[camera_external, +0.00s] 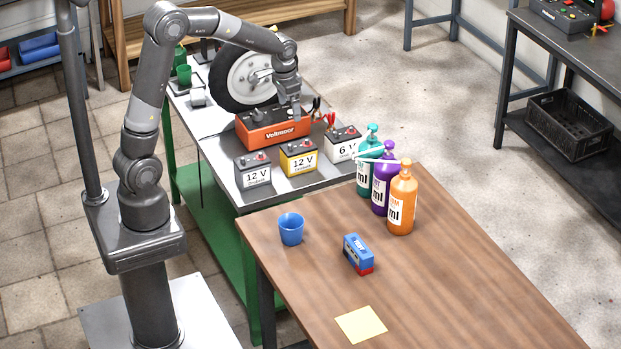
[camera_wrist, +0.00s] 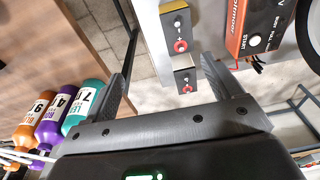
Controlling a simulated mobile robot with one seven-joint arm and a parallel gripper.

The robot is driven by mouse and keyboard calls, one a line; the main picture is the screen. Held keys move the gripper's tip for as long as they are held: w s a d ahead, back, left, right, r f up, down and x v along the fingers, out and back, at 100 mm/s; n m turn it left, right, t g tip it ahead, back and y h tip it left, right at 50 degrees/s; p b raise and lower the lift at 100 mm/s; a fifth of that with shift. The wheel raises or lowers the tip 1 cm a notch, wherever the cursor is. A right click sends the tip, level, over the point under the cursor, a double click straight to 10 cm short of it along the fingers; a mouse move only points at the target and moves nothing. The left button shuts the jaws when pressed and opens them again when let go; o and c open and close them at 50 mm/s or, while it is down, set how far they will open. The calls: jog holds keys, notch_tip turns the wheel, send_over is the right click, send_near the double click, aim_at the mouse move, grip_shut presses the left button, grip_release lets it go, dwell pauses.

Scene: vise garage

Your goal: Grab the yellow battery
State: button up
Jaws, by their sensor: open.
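The yellow battery (camera_external: 298,157), with a 12 V label, stands upright on the grey bench between a grey 12 V battery (camera_external: 252,170) and a 6 V battery (camera_external: 343,143). My gripper (camera_external: 291,110) hangs over the orange voltmeter area, behind and above the yellow battery in the external view, apart from it. In the wrist view my gripper (camera_wrist: 170,85) shows two spread fingers with nothing held. Two dark battery tops with red knobs lie in view there, an upper one (camera_wrist: 177,22) and a lower one (camera_wrist: 183,76).
The orange voltmeter (camera_external: 272,130) stands right behind the batteries, with a wheel (camera_external: 240,78) behind it. Teal, purple and orange (camera_external: 402,205) bottles stand on the wooden table to the right. A blue cup (camera_external: 291,229) and blue-red box (camera_external: 357,252) stand nearer.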

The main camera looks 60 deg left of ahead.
jog(key=g, duration=0.1)
send_over(299, 148)
notch_tip(299, 148, down, 9)
jog(key=f, duration=0.6)
jog(key=shift+w, duration=0.25)
jog(key=shift+s+a+f, duration=0.1)
jog(key=shift+f, duration=1.35)
jog(key=shift+s+f, duration=0.1)
jog(key=shift+f, duration=1.3)
jog(key=shift+c, duration=0.6)
jog(key=shift+r, duration=0.1)
jog(key=c, duration=1.7)
jog(key=shift+c, duration=0.2)
